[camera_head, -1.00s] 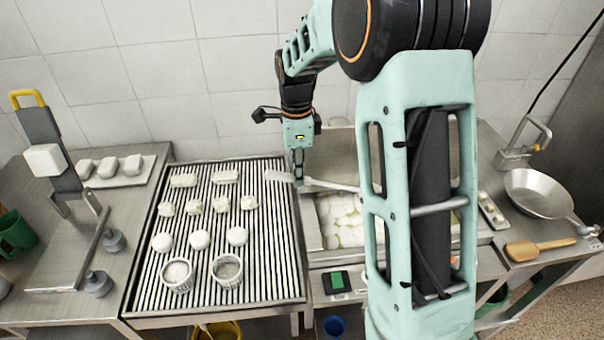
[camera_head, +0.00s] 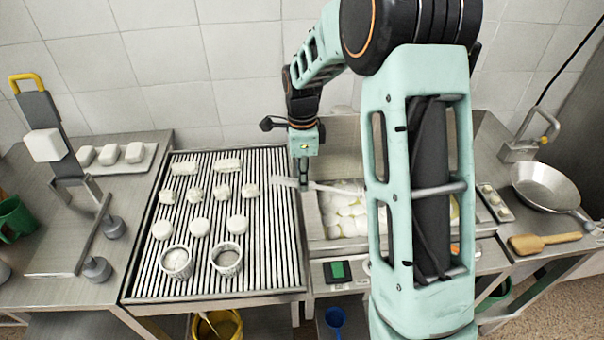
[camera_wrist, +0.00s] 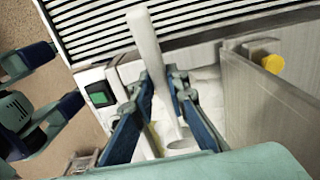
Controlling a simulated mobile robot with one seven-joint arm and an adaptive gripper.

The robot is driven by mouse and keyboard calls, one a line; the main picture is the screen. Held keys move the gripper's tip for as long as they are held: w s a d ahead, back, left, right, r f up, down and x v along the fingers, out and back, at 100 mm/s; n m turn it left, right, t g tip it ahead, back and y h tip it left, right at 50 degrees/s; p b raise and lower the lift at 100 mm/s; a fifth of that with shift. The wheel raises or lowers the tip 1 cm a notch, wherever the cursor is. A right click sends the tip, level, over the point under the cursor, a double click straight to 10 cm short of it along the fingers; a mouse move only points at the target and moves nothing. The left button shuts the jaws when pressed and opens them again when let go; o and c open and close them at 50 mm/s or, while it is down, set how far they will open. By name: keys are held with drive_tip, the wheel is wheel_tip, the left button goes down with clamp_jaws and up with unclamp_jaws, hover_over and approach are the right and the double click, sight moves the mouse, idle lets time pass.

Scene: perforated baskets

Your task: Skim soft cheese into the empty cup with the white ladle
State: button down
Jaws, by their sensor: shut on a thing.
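My gripper (camera_head: 304,184) is shut on the white ladle (camera_head: 333,188), above the left edge of the metal vat. A pale wide end of the ladle points left over the rack, and its thin shaft runs right over the vat. In the wrist view, the ladle (camera_wrist: 144,38) passes between the fingers (camera_wrist: 160,80); its lower end is partly hidden. Soft cheese (camera_head: 345,214) lies as white lumps in the vat, partly hidden by my arm. Two perforated cups stand on the rack's front: the left cup (camera_head: 177,274) looks whitish inside, the right cup (camera_head: 227,269) darker and emptier.
The slatted rack (camera_head: 270,260) also holds several white cheeses behind the cups. A pan (camera_head: 545,187) and wooden paddle (camera_head: 545,242) lie at right. A press (camera_head: 60,150) stands at left.

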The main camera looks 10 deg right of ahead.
drive_tip(key=shift+f+b, duration=2.3)
drive_tip(key=shift+f, duration=2.1)
drive_tip(key=shift+h, duration=0.9)
drive_tip(key=shift+r+p, duration=3.15)
drive_tip(key=shift+r, duration=3.15)
drive_tip(key=shift+r+h, duration=0.3)
drive_tip(key=shift+r, duration=1.1)
drive_tip(key=shift+a, duration=0.1)
